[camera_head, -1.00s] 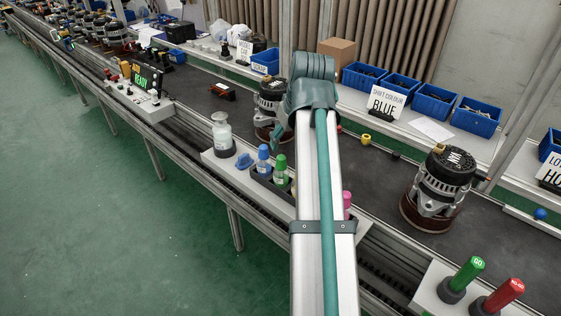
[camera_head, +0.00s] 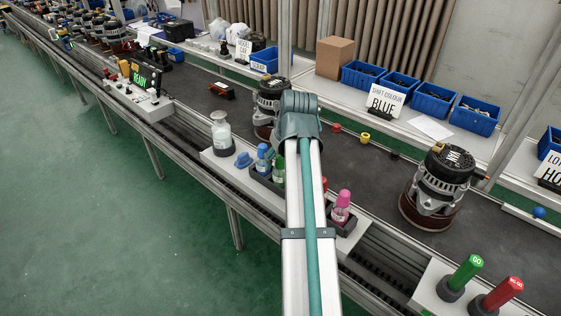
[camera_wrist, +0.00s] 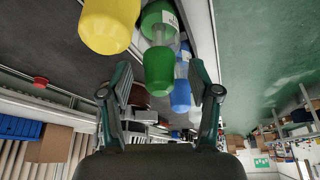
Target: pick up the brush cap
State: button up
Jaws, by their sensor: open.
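Capped bottles stand in a dark rack on the near side of the line. In the head view I see a blue-capped bottle (camera_head: 263,156), a partly covered green-capped one (camera_head: 278,164) and a pink-capped one (camera_head: 343,199). I cannot tell which cap is the brush cap. In the wrist view my gripper (camera_wrist: 161,84) is open and empty. The green cap (camera_wrist: 158,66) appears between its fingers, with the blue cap (camera_wrist: 180,96) beyond and a yellow cap (camera_wrist: 108,24) at upper left. My arm hides the gripper and part of the rack in the head view.
Alternators stand on the dark belt, one at right (camera_head: 438,187).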

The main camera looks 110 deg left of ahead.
jog(key=c, duration=0.9)
jog(key=shift+r, duration=0.2)
notch_tip(320, 180, up, 10)
jog(key=shift+f, duration=0.15)
jog(key=shift+o, duration=0.6)
jog(key=c, duration=0.3)
jog(key=shift+p, duration=0.35)
